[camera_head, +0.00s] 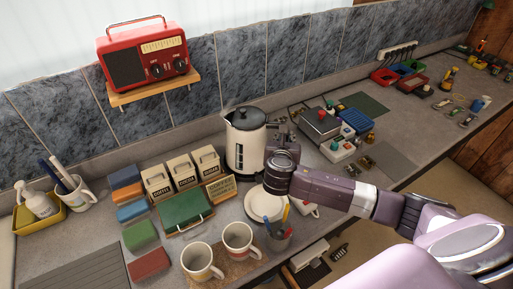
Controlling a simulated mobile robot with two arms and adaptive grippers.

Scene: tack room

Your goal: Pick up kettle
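My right gripper (279,138) comes in from the right and is right beside the kettle's right side, at about mid height. It covers that side, so the kettle's handle is hidden. Its fingers are too small and overlapped to tell whether they are open, or whether they touch the kettle. My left gripper is not in view.
Canisters (183,171) stand left of the kettle. Two mugs (203,262), a plate (267,207) and a pen cup (279,238) are in front. Electronics (320,122) lie to the right. A red radio (143,55) sits on a wall shelf (153,89) above.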

